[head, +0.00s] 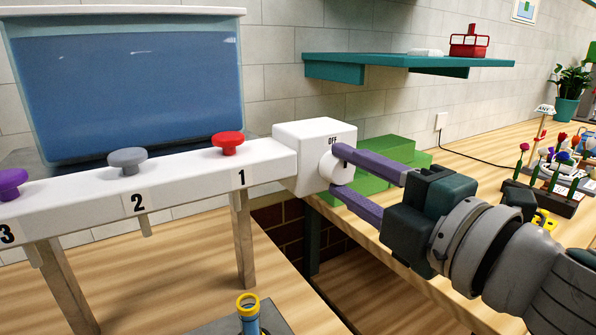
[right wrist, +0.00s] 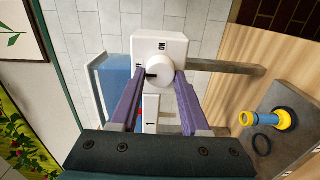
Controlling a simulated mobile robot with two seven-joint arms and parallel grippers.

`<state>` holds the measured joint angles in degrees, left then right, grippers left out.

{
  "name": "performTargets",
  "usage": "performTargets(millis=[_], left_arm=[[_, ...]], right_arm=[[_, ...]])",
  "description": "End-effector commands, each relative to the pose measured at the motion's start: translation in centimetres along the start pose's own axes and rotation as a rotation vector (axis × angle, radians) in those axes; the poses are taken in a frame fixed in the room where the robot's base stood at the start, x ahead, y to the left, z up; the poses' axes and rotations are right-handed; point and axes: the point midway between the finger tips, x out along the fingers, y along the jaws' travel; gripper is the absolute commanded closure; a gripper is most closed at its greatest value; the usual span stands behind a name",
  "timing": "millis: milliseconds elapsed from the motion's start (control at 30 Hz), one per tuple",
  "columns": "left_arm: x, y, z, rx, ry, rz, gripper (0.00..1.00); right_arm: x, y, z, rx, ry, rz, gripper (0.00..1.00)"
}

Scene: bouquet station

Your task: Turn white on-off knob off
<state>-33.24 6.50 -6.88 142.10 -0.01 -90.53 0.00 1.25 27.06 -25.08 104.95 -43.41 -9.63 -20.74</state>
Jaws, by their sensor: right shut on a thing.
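The white on-off knob (head: 331,168) sits on the end face of a white box (head: 305,150) at the right end of a white bar. My right gripper (head: 337,170) is shut on the knob, one purple finger above it and one below. In the right wrist view the round knob (right wrist: 160,72) is between the two fingertips (right wrist: 160,78). Its black mark points left toward the OFF label, which is partly hidden by a finger. The ON label (right wrist: 162,47) shows above the knob. My left gripper is not in view.
Green blocks (head: 385,150) stand behind my gripper on a wooden table. A yellow-and-blue nozzle (head: 248,312) stands below.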

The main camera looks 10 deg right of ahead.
Motion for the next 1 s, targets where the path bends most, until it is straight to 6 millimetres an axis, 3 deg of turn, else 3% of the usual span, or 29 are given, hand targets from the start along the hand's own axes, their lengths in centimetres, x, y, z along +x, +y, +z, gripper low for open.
performTargets(millis=[600,633,867,1000], left_arm=[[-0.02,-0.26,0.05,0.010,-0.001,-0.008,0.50],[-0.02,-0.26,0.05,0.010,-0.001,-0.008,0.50],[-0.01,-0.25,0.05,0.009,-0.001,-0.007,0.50],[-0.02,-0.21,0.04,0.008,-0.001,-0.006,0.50]], right_arm=[[0.00,-0.01,-0.05,-0.038,0.002,0.000,1.00],[0.00,-0.01,-0.05,-0.038,0.002,0.000,0.51],[0.00,-0.02,-0.03,-0.037,0.001,0.000,0.25],[0.00,-0.02,-0.02,-0.036,0.001,0.000,0.25]])
